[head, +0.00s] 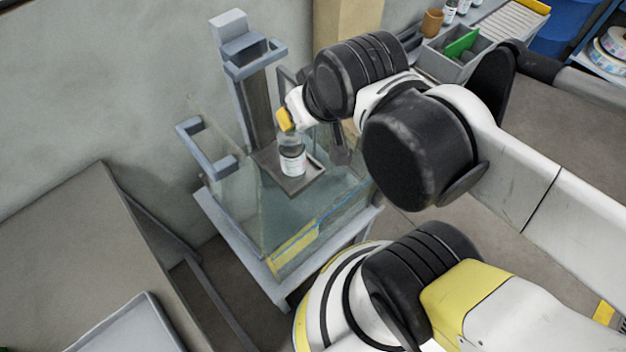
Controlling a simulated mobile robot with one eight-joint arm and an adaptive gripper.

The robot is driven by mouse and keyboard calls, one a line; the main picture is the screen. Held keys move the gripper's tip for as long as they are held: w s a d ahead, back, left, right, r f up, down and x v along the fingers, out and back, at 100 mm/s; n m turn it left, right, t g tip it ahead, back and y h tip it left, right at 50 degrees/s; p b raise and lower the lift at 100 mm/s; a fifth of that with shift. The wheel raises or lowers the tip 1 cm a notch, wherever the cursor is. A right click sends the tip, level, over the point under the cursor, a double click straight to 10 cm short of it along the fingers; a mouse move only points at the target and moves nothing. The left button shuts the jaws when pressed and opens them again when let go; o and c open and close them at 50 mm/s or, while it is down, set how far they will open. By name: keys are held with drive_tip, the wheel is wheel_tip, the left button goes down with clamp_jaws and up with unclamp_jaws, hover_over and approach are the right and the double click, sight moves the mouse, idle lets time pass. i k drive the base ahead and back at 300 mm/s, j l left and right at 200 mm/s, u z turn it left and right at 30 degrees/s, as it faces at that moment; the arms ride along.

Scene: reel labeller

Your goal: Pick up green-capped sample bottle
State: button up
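A clear bottle with a white label (292,161) stands upright on a small grey-brown platform (313,183) inside a clear-walled enclosure. Its top lies just below the yellow part of my wrist, and I cannot make out a green cap on it. My gripper (340,145) is mostly hidden behind my arm; a dark part, apparently a finger, hangs to the right of the bottle. I cannot tell whether the gripper touches the bottle or whether its fingers are open.
The enclosure's clear walls (240,215) and a grey upright column (255,105) surround the platform closely. A grey cabinet (85,240) stands at left. At the back right are a grey bin (445,65) with a green divider, a brown cup (432,22) and small bottles (449,12).

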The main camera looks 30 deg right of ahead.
sight(291, 147)
drive_tip(key=k+l, duration=0.1)
drive_tip(key=l, duration=0.3)
drive_tip(key=k+l, duration=0.1)
drive_tip(key=l, duration=0.35)
drive_tip(key=k+l, duration=0.15)
drive_tip(key=l, duration=0.25)
drive_tip(key=k+l+z, duration=0.1)
drive_tip(key=l, duration=0.35)
